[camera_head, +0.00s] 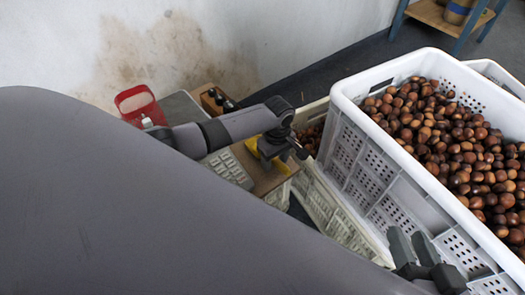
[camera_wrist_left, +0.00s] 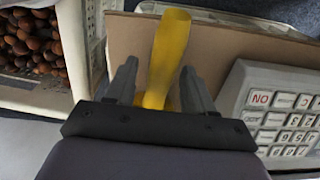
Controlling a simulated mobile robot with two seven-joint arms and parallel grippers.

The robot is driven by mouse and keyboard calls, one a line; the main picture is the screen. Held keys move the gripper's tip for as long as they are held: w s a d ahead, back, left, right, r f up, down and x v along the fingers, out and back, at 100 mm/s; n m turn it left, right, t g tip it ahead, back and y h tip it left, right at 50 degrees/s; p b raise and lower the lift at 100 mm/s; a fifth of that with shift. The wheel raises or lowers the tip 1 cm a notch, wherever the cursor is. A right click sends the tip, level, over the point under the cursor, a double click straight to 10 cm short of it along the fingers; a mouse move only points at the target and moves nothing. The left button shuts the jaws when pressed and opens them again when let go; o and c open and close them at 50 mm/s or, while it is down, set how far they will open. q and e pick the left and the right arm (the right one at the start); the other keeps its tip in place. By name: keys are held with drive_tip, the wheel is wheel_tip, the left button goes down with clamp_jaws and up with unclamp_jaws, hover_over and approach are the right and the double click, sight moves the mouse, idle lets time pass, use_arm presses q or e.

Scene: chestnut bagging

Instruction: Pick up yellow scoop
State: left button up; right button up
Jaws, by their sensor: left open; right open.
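The yellow scoop (camera_wrist_left: 168,55) lies on a brown board (camera_wrist_left: 225,45), and its handle shows between the two fingers of my left gripper (camera_wrist_left: 157,85) in the left wrist view. The fingers stand apart on either side of the handle, open. The rest of the scoop is hidden by the gripper. My right gripper (camera_head: 412,250) is open and empty by the near side of the white crate.
A large white crate (camera_head: 345,158) full of chestnuts (camera_head: 455,140) stands on the right. A keypad (camera_wrist_left: 285,115) is close to the scoop. A red container (camera_head: 139,104) stands further left. A lower crate (camera_head: 335,212) lies beside the board.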

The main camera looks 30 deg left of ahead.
use_arm(q)
drive_tip(key=shift+f, duration=0.25)
idle(0.4)
clamp_jaws()
